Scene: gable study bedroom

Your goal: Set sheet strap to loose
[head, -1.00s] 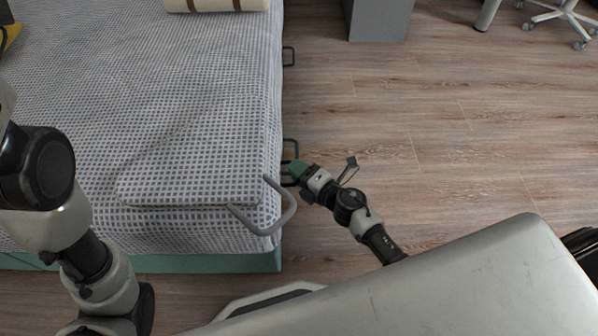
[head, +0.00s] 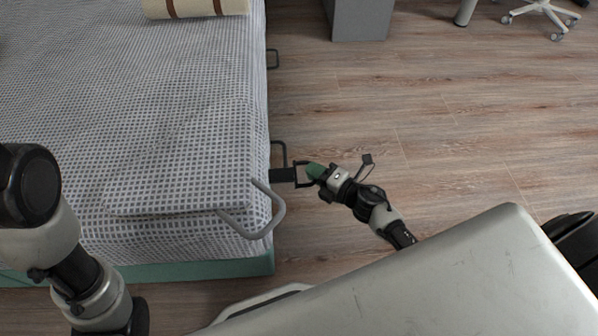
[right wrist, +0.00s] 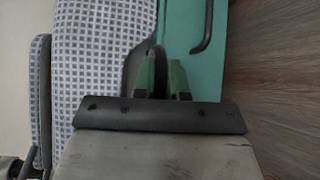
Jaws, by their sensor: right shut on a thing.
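The sheet strap (head: 283,175) is a short dark band with a dark ring at its outer end. It sticks out sideways from the bed's right side, near the front corner. My right gripper (head: 313,171) is shut on the ring end, just off the bed's side. In the right wrist view, my green fingertips (right wrist: 162,78) are close together beside the patterned mattress (right wrist: 98,50) and green bed frame (right wrist: 209,75). The held part is mostly hidden there.
A grey curved bar (head: 262,232) juts from the bed's front right corner. A grey cabinet (head: 361,20) and a wheeled chair base (head: 541,14) are at the back. The wooden floor (head: 465,120) right of the bed is clear.

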